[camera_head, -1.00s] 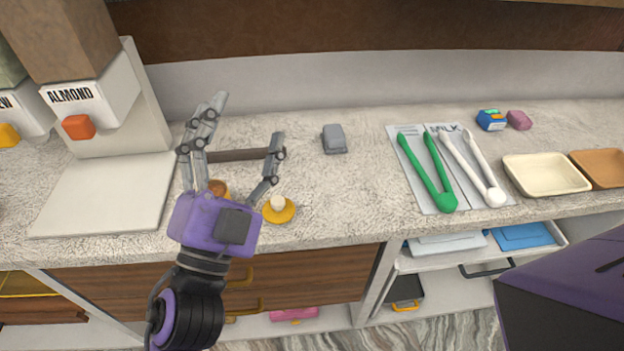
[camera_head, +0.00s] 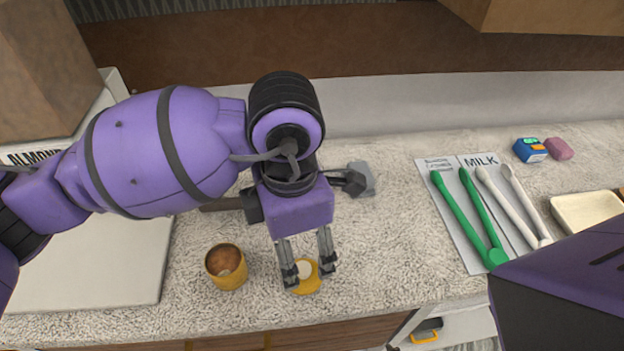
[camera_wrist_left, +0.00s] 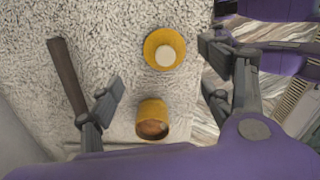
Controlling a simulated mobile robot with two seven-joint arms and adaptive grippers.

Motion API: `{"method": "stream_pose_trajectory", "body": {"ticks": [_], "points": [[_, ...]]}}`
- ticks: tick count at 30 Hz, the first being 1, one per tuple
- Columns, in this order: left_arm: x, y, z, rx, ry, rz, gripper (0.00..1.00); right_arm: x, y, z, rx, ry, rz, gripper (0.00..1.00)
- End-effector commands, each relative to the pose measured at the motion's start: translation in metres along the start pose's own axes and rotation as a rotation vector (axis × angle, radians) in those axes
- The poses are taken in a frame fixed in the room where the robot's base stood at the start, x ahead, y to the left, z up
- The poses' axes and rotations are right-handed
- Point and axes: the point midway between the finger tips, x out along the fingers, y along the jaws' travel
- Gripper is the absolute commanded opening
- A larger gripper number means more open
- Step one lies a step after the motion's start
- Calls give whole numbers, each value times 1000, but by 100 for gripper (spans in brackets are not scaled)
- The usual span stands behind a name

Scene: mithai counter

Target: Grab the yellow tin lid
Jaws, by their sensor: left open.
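The yellow tin lid (camera_head: 306,279) is a small round yellow disc with a pale knob, lying on the speckled counter near its front edge. My left gripper (camera_head: 309,278) points down over the lid, with its fingers spread on either side of it in the head view. In the left wrist view the lid (camera_wrist_left: 164,49) lies beyond and between the open fingers (camera_wrist_left: 160,105), and nothing is held. The open yellow tin (camera_head: 227,268) with brown contents stands upright left of the lid; it also shows in the left wrist view (camera_wrist_left: 152,119).
A grey block (camera_head: 361,178) sits behind the gripper. A dark bar (camera_wrist_left: 68,75) lies on the counter. Green tongs (camera_head: 466,222) and white tongs (camera_head: 513,206) lie on cards to the right. A white board (camera_head: 95,265) is at left. Counter right of the lid is clear.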

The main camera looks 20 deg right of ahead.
Motion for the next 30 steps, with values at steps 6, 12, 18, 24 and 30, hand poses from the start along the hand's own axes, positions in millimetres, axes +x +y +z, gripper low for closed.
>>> {"method": "stream_pose_trajectory", "body": {"ticks": [6,12,18,24,30], "points": [[21,2,-2,-1,11,7,72,1,0,13,1,-25,0,67],[45,4,0,-2,10,6,72,-1,1,14,2,-30,2,67],[72,6,1,-1,8,7,72,-2,0,3,3,-10,1,67],[77,6,0,1,8,7,72,-2,0,2,2,-8,1,67],[77,6,0,1,8,7,59,-2,0,3,1,-9,0,67]]}}
